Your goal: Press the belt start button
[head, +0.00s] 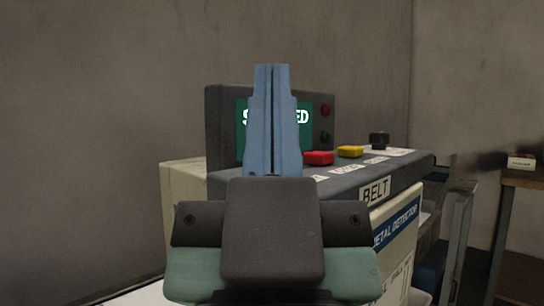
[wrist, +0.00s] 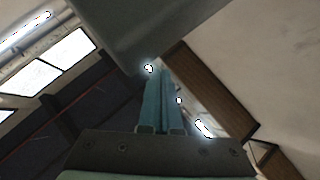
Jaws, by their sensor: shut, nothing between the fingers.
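The dark control box (head: 395,170) carries a "BELT" label (head: 376,191) on its front. On its sloped top are a red button (head: 318,158), a yellow button (head: 350,151) and a black knob-like control (head: 379,140). No green start button shows; my gripper hides the left part of the panel.
The box sits on a pale machine with a "METAL DETECTOR" sign (head: 396,224). A red and a dark green round fitting (head: 325,137) are on the display housing's right edge. A wooden table (head: 522,180) with a small box stands far right.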

